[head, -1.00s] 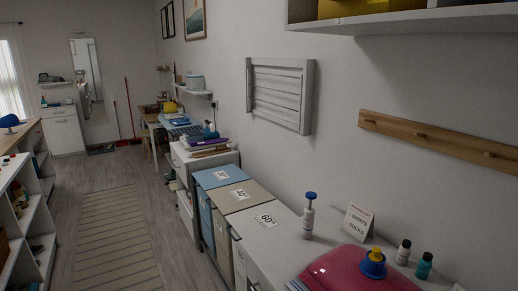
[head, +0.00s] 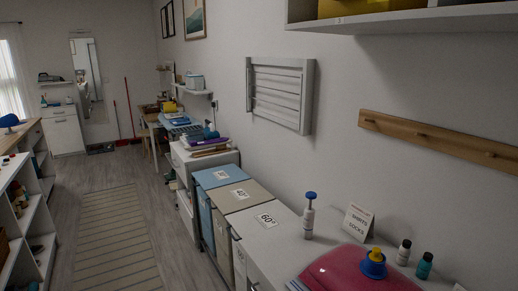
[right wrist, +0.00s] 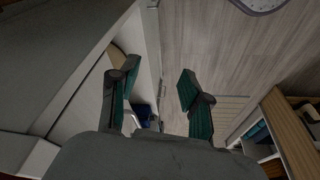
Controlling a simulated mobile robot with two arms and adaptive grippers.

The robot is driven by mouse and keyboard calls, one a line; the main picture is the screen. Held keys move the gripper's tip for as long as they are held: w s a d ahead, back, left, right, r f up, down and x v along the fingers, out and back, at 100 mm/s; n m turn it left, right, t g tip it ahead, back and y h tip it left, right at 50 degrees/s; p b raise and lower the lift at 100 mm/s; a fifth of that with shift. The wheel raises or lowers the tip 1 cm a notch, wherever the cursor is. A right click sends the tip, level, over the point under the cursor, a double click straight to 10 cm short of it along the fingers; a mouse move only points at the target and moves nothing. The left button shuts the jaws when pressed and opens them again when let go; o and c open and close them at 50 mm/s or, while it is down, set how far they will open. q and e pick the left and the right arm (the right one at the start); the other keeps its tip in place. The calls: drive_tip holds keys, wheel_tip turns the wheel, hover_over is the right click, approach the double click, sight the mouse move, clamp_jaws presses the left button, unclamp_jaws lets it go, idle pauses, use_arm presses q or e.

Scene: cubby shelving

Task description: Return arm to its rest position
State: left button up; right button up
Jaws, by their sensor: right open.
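My right gripper (right wrist: 158,88) shows in the right wrist view. Its two dark green fingers are spread apart with nothing between them. It hangs over the grey wood floor (right wrist: 195,40), beside a white cabinet edge (right wrist: 150,45) on the left. Neither arm nor gripper shows in the head view, and my left gripper is in no frame.
Open shelving (head: 30,222) is at left. The striped rug (head: 110,235) lies clear between.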

drive_tip(key=s+f, duration=0.4)
drive_tip(key=f, duration=0.5)
drive_tip(key=s+d+f+g, duration=0.1)
drive_tip(key=s+f, duration=0.2)
drive_tip(key=f, duration=0.6)
drive_tip(key=s+f, duration=0.4)
drive_tip(key=f, duration=0.5)
drive_tip(key=s+d+f+g, duration=0.1)
drive_tip(key=s+d+f, duration=0.1)
drive_tip(key=s+f, duration=0.3)
drive_tip(key=s, duration=0.4)
drive_tip(key=shift+f, duration=0.15)
drive_tip(key=shift+d, duration=0.1)
